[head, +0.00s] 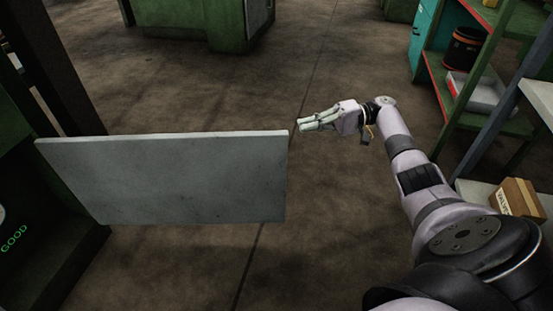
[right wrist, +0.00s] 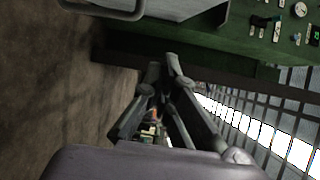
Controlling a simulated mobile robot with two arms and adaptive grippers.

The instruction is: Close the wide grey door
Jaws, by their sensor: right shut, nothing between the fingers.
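The wide grey door (head: 165,180) stands open in the head view, swung out from the green cabinet (head: 20,140) at the left. Its free edge is at the right. My right gripper (head: 302,124) is just right of the door's upper free corner, with its fingers pointing left. A small gap shows between fingertips and door in the picture; I cannot tell the depth. The right gripper also shows in the right wrist view (right wrist: 167,62), its fingertips together and empty. My left gripper is not in view.
Green shelving (head: 465,95) with a dark bucket (head: 465,47) stands at the right. A cardboard box (head: 517,198) sits low at the right edge. A green machine (head: 205,25) is at the back. The brown floor (head: 330,220) between is clear.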

